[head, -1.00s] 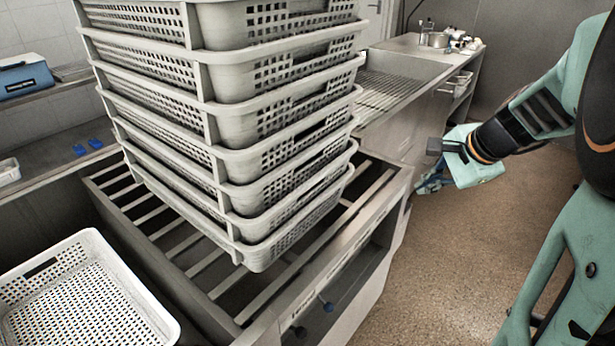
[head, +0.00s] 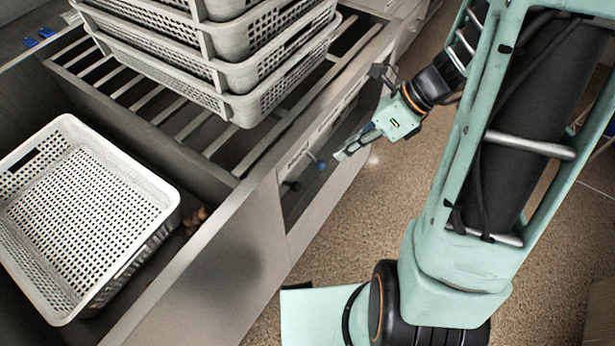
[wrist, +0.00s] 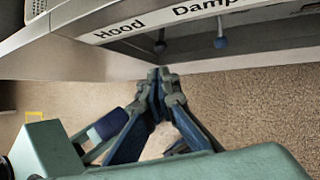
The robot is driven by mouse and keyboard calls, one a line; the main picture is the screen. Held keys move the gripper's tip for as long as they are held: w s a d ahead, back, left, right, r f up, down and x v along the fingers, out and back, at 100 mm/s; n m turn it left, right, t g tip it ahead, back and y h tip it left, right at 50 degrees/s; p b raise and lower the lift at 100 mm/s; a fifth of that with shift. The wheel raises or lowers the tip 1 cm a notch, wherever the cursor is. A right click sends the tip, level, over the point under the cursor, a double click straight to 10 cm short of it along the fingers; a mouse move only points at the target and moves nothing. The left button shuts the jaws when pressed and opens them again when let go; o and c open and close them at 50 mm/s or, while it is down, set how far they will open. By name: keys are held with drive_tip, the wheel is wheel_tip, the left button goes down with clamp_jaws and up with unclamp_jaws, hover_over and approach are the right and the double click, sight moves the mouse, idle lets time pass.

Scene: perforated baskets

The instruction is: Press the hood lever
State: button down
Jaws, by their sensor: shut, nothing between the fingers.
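The hood lever (head: 293,186) is a small dark knob in the recess of the metal counter's front, in the head view. In the wrist view the lever (wrist: 160,46) sits under the "Hood" label (wrist: 119,27). A second blue-tipped lever (head: 321,165) stands beside it, and it also shows in the wrist view (wrist: 220,42) under a label starting "Damp". My gripper (head: 340,156) is shut and empty, its tips in front of the counter. In the wrist view my gripper's fingertips (wrist: 159,73) appear just below the hood lever, apparently apart from it.
A stack of perforated baskets (head: 245,105) stands on the slatted rack above the levers. A white perforated basket (head: 165,205) sits in the basin at left. The counter's front edge (head: 220,260) runs beside the levers. Open floor (head: 375,215) lies at right.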

sight(300, 185)
drive_tip(key=b+x, duration=0.5)
drive_tip(key=x, duration=0.9)
drive_tip(key=shift+d+f+b, duration=0.1)
drive_tip(key=shift+f+b, duration=0.15)
drive_tip(key=shift+b, duration=0.15)
